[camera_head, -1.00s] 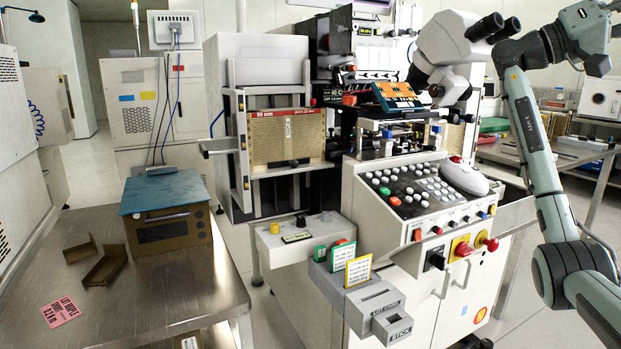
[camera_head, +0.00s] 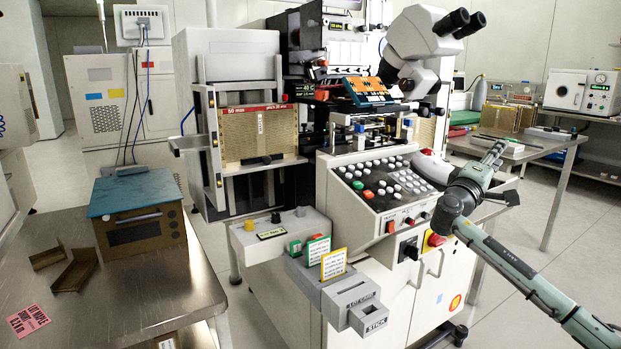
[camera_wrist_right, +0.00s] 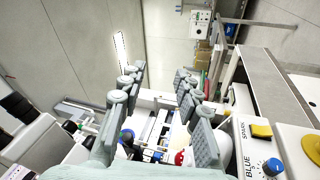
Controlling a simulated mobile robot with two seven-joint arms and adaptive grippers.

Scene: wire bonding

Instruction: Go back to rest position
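My right arm comes in from the lower right in the head view. Its gripper (camera_head: 497,152) is held in the air in front of the right end of the wire bonding machine's control console (camera_head: 380,190). In the right wrist view the two fingers of my right gripper (camera_wrist_right: 160,85) stand apart with nothing between them. My left gripper is in neither view.
The microscope (camera_head: 425,45) rises above the machine. A steel table (camera_head: 150,290) at left holds a brown box with a blue lid (camera_head: 140,220), brown brackets (camera_head: 75,270) and a pink label (camera_head: 28,321). Another table (camera_head: 545,145) stands behind my right arm. Floor shows at right.

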